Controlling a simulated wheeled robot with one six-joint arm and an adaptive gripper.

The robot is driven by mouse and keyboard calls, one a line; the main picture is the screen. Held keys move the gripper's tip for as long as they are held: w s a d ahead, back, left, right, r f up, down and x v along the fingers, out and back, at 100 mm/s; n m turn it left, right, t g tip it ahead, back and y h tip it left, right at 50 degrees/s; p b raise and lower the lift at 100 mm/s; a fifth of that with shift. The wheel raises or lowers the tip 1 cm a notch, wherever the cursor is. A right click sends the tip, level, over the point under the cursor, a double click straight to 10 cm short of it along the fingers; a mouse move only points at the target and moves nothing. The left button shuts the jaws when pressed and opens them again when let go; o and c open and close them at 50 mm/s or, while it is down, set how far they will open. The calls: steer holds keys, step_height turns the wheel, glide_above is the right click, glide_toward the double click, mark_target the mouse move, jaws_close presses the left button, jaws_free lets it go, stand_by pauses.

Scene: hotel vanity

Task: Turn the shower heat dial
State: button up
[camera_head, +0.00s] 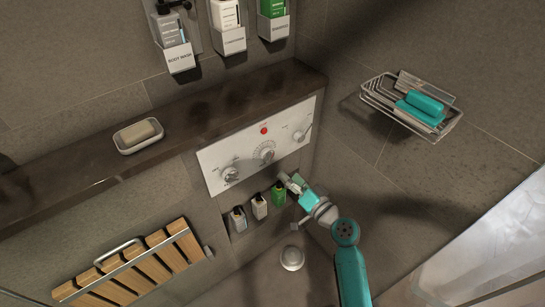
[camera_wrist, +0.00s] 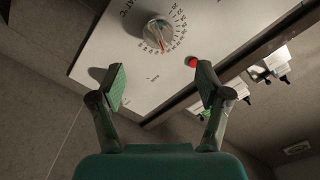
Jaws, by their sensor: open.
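The heat dial (camera_head: 264,154) is the middle knob on a white control panel (camera_head: 212,157), with a numbered scale around it. In the wrist view the heat dial (camera_wrist: 157,34) is silver, with a red mark, beside printed letters ending in "AT°C". My gripper (camera_head: 289,178) is at the panel's lower right edge, below and right of the dial. In the wrist view my gripper (camera_wrist: 162,80) has its two green-padded fingers spread apart with nothing between them. The dial lies beyond the fingertips, toward the top of the picture, apart from them.
The panel also has a left knob (camera_head: 230,174), a right knob (camera_head: 302,134) and a red button (camera_head: 264,130). Small bottles (camera_head: 259,206) stand in a niche below, close to my gripper. A wire soap rack (camera_head: 410,105) is at right. A ledge (camera_head: 85,188) runs above the panel.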

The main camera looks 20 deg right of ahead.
mark_target(270, 158)
steer(key=x, duration=1)
steer(key=shift+w+a, duration=0.15)
steer(key=shift+w, duration=0.25)
steer(key=c, duration=1.2)
steer(key=shift+o, duration=0.2)
steer(key=shift+r+m, duration=0.1)
steer(key=shift+m, duration=1)
steer(key=o, duration=1.2)
steer(key=shift+a, duration=0.15)
steer(key=shift+c, duration=0.2)
